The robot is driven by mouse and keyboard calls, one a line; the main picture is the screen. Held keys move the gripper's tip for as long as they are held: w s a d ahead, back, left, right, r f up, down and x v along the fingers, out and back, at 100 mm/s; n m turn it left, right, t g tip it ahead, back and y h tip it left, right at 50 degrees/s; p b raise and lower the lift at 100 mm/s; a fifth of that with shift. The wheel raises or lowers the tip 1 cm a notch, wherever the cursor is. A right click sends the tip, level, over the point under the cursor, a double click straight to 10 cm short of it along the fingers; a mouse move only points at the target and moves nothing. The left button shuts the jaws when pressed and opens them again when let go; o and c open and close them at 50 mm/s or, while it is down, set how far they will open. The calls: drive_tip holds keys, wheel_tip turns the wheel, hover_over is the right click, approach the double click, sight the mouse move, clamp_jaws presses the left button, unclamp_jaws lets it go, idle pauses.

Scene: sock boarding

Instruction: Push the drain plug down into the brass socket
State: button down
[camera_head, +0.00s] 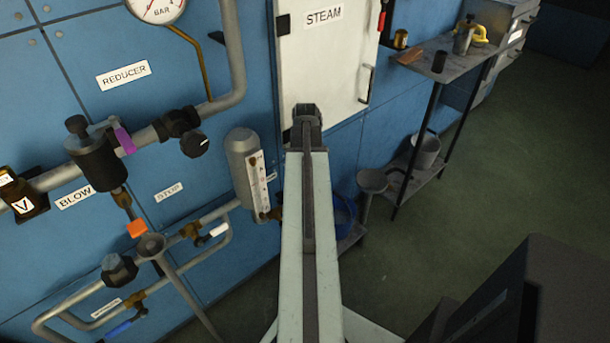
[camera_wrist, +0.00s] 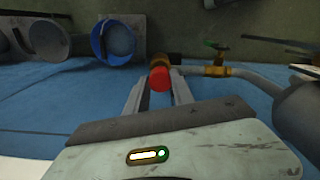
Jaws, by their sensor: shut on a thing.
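The drain plug, seen as a red rounded end (camera_wrist: 159,79), is between the two grey fingers of my gripper (camera_wrist: 160,85) in the wrist view. The fingers are shut on it. A brass and dark brown cylindrical fitting (camera_wrist: 158,60), which looks like the brass socket, is directly behind the red end. The two line up in the picture, but I cannot tell how deep the plug sits in it. In the head view my arm covers this spot, and plug, socket and gripper are hidden.
In the wrist view a brass valve (camera_wrist: 216,70) on a grey pipe is right of the plug, with a large grey cylinder (camera_wrist: 300,112) farther right. A blue bucket (camera_wrist: 114,40) is at left. The head view shows a shelf (camera_head: 440,68) and open floor at right.

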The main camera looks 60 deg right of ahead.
drive_tip(key=shift+f, duration=0.2)
drive_tip(key=shift+f+b, duration=0.35)
drive_tip(key=shift+b, duration=0.15)
drive_tip(key=shift+f+b, duration=1.45)
drive_tip(key=shift+b, duration=0.05)
drive_tip(key=c, duration=1)
unclamp_jaws()
drive_tip(key=shift+r, duration=0.15)
wheel_tip(320, 180, up, 8)
drive_tip(key=p, duration=0.8)
drive_tip(key=shift+f, duration=0.2)
